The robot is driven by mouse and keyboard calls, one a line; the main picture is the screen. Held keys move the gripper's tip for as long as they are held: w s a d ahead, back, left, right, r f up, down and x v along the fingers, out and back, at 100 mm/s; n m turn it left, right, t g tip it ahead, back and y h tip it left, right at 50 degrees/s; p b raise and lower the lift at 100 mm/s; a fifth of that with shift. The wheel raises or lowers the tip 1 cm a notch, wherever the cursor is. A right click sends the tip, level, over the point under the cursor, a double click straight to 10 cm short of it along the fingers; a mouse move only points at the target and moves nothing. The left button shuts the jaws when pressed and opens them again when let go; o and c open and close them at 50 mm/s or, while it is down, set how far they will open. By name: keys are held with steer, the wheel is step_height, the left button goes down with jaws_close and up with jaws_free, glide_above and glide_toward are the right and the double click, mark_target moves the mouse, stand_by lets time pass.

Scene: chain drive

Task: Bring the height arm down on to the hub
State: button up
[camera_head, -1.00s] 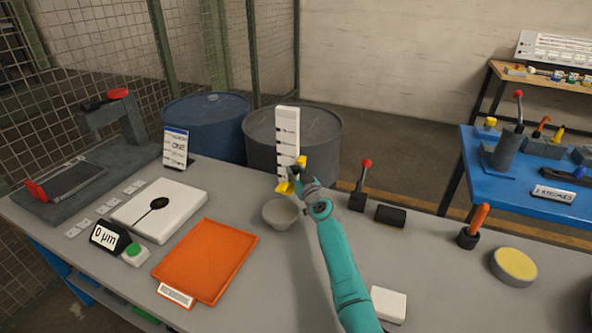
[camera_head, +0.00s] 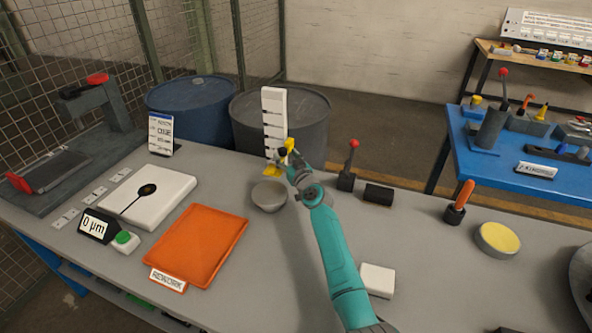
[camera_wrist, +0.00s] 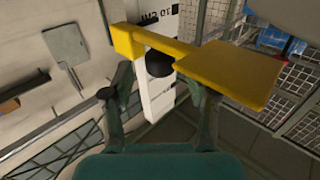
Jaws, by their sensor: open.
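The height gauge's tall white post (camera_head: 273,105) with black marks stands at the back of the bench. The yellow height arm (camera_head: 271,171) sits low on it, above a grey bowl-shaped piece (camera_head: 269,197), which may be the hub. My gripper (camera_head: 291,160) is at the yellow arm beside the post. In the wrist view the yellow arm (camera_wrist: 225,72) crosses in front of my open gripper (camera_wrist: 155,90). A dark round knob (camera_wrist: 159,63) shows between the fingers, with gaps on both sides. I cannot see contact.
An orange rework tray (camera_head: 200,245) and a white plate (camera_head: 165,188) with a black disc lie left. A red-knobbed lever (camera_head: 350,165) and a black block (camera_head: 378,194) stand right of my arm. Dark and blue drums (camera_head: 190,105) are behind the bench.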

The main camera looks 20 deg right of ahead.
steer(key=s+d, duration=0.1)
steer(key=s, duration=0.8)
steer(key=shift+s+d, duration=0.25)
steer(key=shift+s, duration=0.1)
